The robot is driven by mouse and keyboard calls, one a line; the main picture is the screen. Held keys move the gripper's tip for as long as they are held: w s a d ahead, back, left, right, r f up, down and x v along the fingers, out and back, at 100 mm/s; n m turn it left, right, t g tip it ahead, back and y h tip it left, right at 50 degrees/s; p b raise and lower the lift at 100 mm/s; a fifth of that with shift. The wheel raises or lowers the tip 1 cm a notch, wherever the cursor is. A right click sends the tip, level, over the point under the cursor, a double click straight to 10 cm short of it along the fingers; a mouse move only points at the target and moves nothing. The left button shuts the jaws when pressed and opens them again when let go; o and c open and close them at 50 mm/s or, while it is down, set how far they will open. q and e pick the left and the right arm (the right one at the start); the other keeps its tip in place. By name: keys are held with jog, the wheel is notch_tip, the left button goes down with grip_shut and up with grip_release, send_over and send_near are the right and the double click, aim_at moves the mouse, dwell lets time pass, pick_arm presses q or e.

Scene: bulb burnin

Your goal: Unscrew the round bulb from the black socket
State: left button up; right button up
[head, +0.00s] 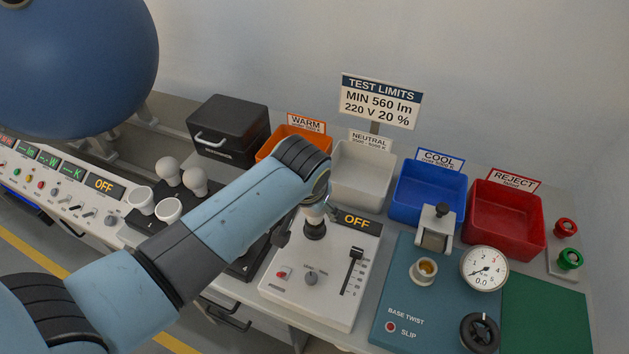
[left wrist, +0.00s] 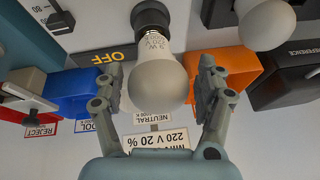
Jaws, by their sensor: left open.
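The round white bulb (left wrist: 157,80) stands in the black socket (left wrist: 152,17) in the left wrist view, its metal base partly showing at the socket. My left gripper (left wrist: 158,70) is open, with one finger on each side of the bulb's globe. A narrow gap shows between the globe and each finger. In the head view the black socket (head: 315,230) rises from the white tester panel (head: 333,295). My left wrist hides most of the bulb and fingers there. My right gripper is not in view.
Another bulb (left wrist: 266,20) stands close beside in the left wrist view. Behind the panel are the orange bin (head: 267,148), white bin (head: 362,178), blue bin (head: 428,196) and red bin (head: 503,220). A blue base-twist station (head: 400,310) lies to the right. The display (head: 357,221) reads OFF.

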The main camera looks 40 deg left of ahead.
pick_arm(q)
jog(key=m+h, duration=0.1)
jog(key=m, duration=0.1)
jog(key=m+h, duration=0.1)
jog(key=m, duration=0.2)
jog(key=shift+a, duration=0.2)
jog(key=m+h, duration=0.1)
jog(key=m, duration=0.2)
jog(key=shift+m, duration=0.4)
